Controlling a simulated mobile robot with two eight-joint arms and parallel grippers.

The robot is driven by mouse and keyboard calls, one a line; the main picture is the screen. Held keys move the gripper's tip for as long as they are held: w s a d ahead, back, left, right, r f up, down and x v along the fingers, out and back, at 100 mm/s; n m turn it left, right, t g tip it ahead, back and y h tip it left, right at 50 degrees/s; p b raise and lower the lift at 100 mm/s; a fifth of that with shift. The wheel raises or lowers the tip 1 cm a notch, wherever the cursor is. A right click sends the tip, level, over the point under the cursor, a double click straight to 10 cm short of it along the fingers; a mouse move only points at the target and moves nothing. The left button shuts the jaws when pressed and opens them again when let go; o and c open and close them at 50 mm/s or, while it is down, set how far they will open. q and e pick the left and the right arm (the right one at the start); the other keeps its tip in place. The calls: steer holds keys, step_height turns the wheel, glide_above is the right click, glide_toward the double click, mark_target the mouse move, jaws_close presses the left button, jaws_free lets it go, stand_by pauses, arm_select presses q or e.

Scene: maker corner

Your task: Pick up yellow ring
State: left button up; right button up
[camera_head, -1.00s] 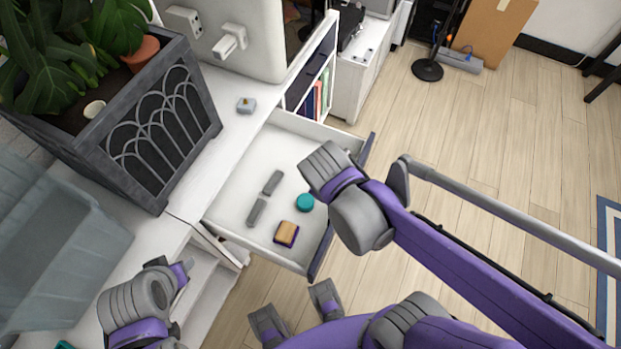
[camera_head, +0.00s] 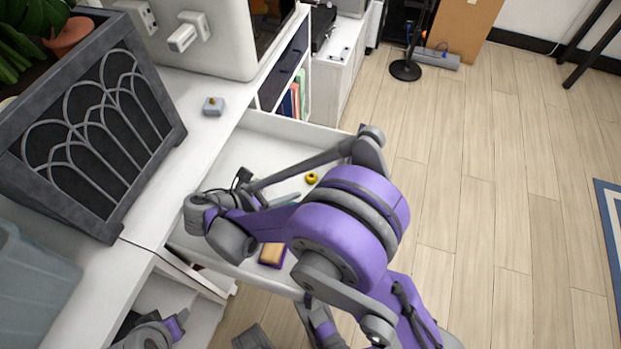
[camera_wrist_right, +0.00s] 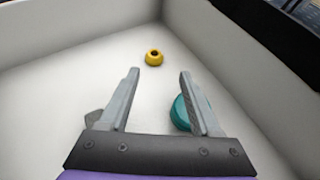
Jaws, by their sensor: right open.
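The small yellow ring (camera_head: 312,178) lies flat on the floor of the open white drawer (camera_head: 262,148), toward its far right part. In the right wrist view the ring (camera_wrist_right: 155,58) is just beyond the fingertips, between their lines, with the drawer's corner behind it.
A teal disc (camera_wrist_right: 183,113) lies beside and partly behind the right finger. A grey piece (camera_wrist_right: 93,117) shows by the left finger. A tan and purple block (camera_head: 272,254) sits near the drawer's front. Drawer walls surround the ring. A planter (camera_head: 95,130) stands on the desk.

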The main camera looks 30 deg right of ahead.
mark_target(314, 177)
steer(key=b+x, duration=0.1)
steer(key=x, duration=0.8)
steer(key=shift+w+b, duration=0.2)
steer(key=shift+b, duration=0.1)
jaws_close()
